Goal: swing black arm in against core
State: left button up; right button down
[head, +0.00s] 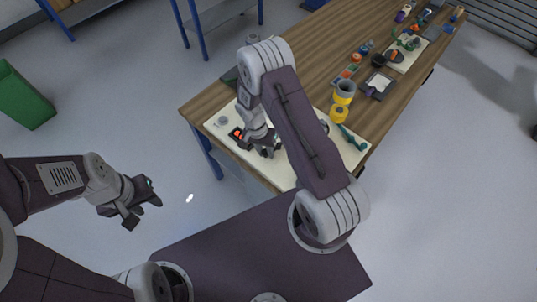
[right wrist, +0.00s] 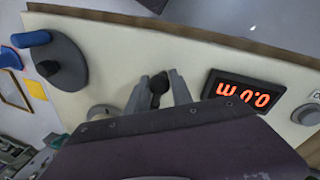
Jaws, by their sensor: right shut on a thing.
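My right gripper (right wrist: 160,88) is shut on a small black part (right wrist: 158,84) with a rounded end, which looks like the black arm. The rest of that part is hidden under the gripper and wrist. I cannot make out the core or how far the part is from it. In the head view my right gripper (head: 264,146) is low over the cream board. My left gripper (head: 143,208) hangs open and empty, off the table to the left.
A black display (right wrist: 240,97) with red digits lies right of the fingers. A grey base (right wrist: 56,62) with a black knob and blue handle stands left. A yellow cylinder (head: 338,113) and a teal tool (head: 352,137) are near the board's right side. The wooden table (head: 300,62) extends behind.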

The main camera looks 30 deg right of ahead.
jog(key=shift+w+a+m+b, duration=0.15)
jog(key=shift+w+m+b, duration=0.5)
jog(key=shift+m, duration=0.55)
jog(key=shift+w, duration=0.1)
jog(key=c, duration=1.1)
grip_release()
jog(key=shift+c, duration=0.2)
jog(key=shift+a, duration=0.1)
notch_tip(320, 180, up, 9)
jog(key=w+b, duration=0.1)
jog(key=shift+w+a, duration=0.2)
jog(key=shift+a, duration=0.25)
